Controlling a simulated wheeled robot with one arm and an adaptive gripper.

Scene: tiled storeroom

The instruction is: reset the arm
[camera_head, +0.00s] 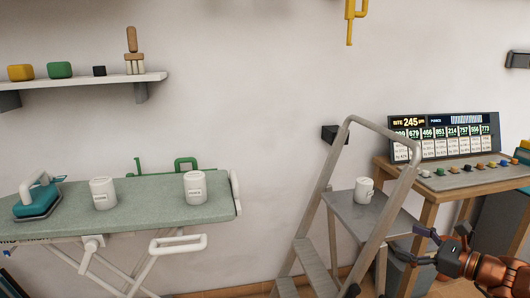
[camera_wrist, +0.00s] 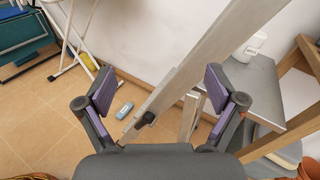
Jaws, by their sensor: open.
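My gripper (camera_head: 422,244) is at the lower right of the head view, close to the step ladder's top platform (camera_head: 372,219). In the wrist view my gripper (camera_wrist: 160,95) is open, its two purple-padded fingers spread wide with nothing held between them. The grey rail of the step ladder (camera_wrist: 200,60) runs diagonally behind the fingers. A white mug (camera_head: 364,190) stands on the ladder platform, to the upper left of my gripper; it also shows at the upper right of the wrist view (camera_wrist: 250,46).
An ironing board (camera_head: 140,207) at left bears a teal iron (camera_head: 38,198) and two white canisters (camera_head: 103,193) (camera_head: 195,188). A wooden table (camera_head: 440,184) with a display panel (camera_head: 445,137) stands at right. A small blue-grey object (camera_wrist: 124,111) lies on the tiled floor.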

